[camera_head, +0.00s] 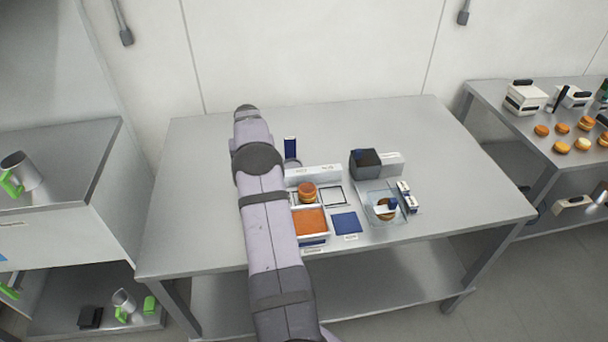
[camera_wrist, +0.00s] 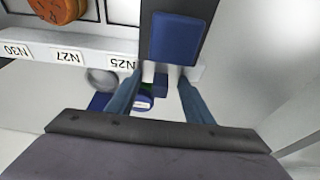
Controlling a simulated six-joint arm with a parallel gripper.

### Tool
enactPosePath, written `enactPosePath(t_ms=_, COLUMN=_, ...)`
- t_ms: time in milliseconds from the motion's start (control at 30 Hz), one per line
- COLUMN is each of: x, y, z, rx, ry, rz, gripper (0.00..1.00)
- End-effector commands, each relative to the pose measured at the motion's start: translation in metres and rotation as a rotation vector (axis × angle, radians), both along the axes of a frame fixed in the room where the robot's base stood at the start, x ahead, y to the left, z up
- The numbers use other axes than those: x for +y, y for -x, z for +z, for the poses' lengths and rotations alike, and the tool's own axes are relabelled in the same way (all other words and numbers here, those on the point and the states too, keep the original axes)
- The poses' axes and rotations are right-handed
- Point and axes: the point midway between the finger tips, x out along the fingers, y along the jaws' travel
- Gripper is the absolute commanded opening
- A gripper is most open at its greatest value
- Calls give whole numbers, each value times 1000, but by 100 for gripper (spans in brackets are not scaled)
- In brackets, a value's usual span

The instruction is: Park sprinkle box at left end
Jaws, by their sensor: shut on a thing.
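In the wrist view my gripper (camera_wrist: 160,72) has its two fingertips close together at a blue block-shaped box (camera_wrist: 178,38), which I take to be the sprinkle box. It is shut on this box, which lies over a dark grey strip. The box is close to the end of the tray ledge (camera_wrist: 45,54) by the N25 label.
The tray holds an orange round (camera_head: 307,192) and an orange-filled square (camera_head: 310,221). Right of it are a blue square (camera_head: 345,223), a dark box (camera_head: 365,163) and a clear dish (camera_head: 379,209). The table (camera_head: 460,170) is clear at far right and left of my arm.

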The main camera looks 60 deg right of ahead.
Motion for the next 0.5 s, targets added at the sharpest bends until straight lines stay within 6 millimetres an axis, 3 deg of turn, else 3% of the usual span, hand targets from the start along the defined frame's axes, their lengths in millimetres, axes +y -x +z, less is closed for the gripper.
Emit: enactPosePath(t_ms=500, x=17, y=-17, z=1, rx=-1, ry=2, rz=1, gripper=34)
